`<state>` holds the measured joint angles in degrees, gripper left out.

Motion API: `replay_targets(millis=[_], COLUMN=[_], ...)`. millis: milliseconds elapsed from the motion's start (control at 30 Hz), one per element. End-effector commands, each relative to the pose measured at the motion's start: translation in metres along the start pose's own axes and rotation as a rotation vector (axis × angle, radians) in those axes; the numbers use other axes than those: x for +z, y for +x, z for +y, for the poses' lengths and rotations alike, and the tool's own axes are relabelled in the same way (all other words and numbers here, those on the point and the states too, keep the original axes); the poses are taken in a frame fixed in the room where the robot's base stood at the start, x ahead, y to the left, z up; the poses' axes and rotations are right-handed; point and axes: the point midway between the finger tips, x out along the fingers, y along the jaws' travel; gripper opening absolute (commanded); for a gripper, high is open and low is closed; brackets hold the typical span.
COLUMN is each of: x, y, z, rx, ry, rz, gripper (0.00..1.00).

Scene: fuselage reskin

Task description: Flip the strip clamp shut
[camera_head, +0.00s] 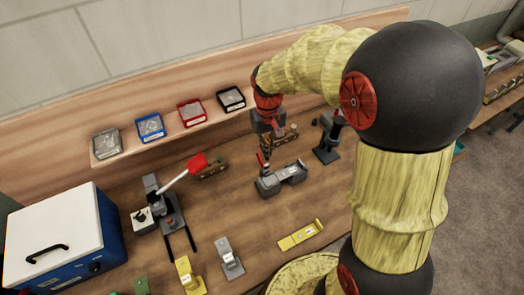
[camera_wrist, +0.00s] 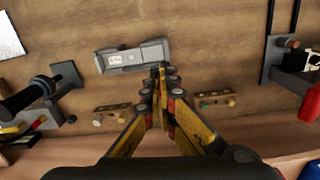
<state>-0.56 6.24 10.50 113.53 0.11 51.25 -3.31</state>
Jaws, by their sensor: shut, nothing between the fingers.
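A grey fixture (camera_head: 290,175), which I take to be the strip clamp, sits on the wooden bench below my arm. In the wrist view the grey fixture (camera_wrist: 135,57) is a long block with a pale label on its side. My gripper (camera_head: 265,170) points down at the fixture's left end in the head view. In the wrist view my gripper (camera_wrist: 160,72) is shut and empty, its tips over the fixture's right end. Whether the tips touch it I cannot tell. The fingers hide that end, and I cannot make out whether the clamp is open or shut.
A lever press with a red handle (camera_head: 197,162) stands to the left. A black tool stand (camera_head: 328,140) is close on the right. Small trays (camera_head: 191,112) line the back shelf. A yellow bracket (camera_head: 300,235) lies in front. A white-lidded blue box (camera_head: 62,240) is at far left.

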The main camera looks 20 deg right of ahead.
Motion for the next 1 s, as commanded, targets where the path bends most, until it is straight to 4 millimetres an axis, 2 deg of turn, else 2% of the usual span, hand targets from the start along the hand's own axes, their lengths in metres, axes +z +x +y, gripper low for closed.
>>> replay_targets(millis=[200, 300, 433, 867, 1000], x=[-0.054, -0.08, -0.106, -0.109, -0.109], y=[0.024, 0.03, 0.015, 0.012, 0.02], z=[0.002, 0.004, 0.005, 0.005, 0.005], rx=[-0.003, -0.002, 0.002, 0.004, 0.003], ry=[-0.036, -0.058, -0.083, -0.112, -0.112], rz=[-0.032, -0.015, 0.035, 0.043, 0.041], gripper=[0.0, 0.0, 0.0, 0.0, 0.0])
